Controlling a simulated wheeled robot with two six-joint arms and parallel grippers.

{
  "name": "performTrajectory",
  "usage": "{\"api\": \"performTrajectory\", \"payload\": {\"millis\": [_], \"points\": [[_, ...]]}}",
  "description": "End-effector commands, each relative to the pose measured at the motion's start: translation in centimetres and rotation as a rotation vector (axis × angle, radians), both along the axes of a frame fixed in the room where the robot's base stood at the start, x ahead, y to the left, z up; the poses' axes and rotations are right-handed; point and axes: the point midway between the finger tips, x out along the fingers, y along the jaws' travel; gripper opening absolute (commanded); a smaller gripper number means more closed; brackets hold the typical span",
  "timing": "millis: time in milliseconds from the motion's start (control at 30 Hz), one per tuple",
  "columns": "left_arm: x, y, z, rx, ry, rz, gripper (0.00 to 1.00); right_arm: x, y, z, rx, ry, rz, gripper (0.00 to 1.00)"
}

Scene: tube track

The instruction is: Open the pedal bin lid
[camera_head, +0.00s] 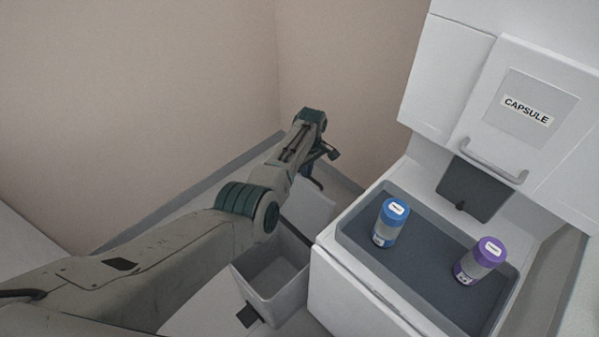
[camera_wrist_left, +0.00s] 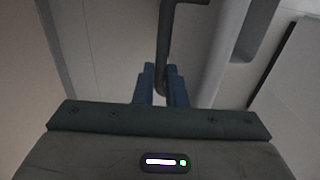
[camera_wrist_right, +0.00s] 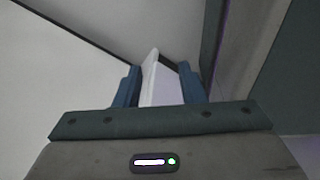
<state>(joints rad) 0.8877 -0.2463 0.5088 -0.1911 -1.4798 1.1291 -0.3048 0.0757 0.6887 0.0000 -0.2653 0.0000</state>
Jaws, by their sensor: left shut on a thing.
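The grey pedal bin (camera_head: 262,297) stands on the floor left of the white cabinet in the head view. Its dark pedal (camera_head: 248,316) sticks out at the front. The bin's inside shows, and a pale lid panel (camera_head: 309,207) stands raised behind the opening. My left gripper (camera_head: 312,179) is above and behind this panel, partly hidden by its own arm. In the left wrist view, its blue fingers (camera_wrist_left: 165,85) are shut on a dark bent bar (camera_wrist_left: 165,45). My right gripper (camera_wrist_right: 158,90) shows only in its wrist view, fingers apart around a pale, unclear shape (camera_wrist_right: 160,82).
The white cabinet (camera_head: 335,285) stands close right of the bin. A door labelled CAPSULE (camera_head: 524,110), with a handle (camera_head: 490,163), is above. A wall corner lies behind my left arm.

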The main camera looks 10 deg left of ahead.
Motion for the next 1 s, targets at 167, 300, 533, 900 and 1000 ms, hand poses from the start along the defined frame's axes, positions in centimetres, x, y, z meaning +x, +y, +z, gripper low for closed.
{"api": "performTrajectory", "payload": {"millis": [167, 300, 533, 900, 1000], "points": [[-0.7, -0.2, -1.3, 0.005, 0.02, 0.002, 0.0, -0.5, 0.6, -0.5, 0.006, 0.007, -0.002, 0.36], [-0.7, -0.2, -1.2, 0.005, 0.021, 0.002, 0.0, -0.8, 0.1, -0.5, 0.001, 0.011, -0.001, 0.36], [-0.7, -0.2, -1.2, 0.007, 0.021, 0.002, 0.0, -0.9, -0.8, -0.4, -0.009, 0.013, 0.002, 0.36], [-0.3, -0.3, -0.7, 0.004, 0.012, 0.001, 0.32, -0.6, -1.1, -0.3, -0.012, 0.01, 0.004, 0.36], [-0.2, -0.4, -0.1, 0.003, 0.009, 0.001, 0.32, -0.5, -0.9, -0.2, -0.011, 0.01, 0.003, 0.36]]}}
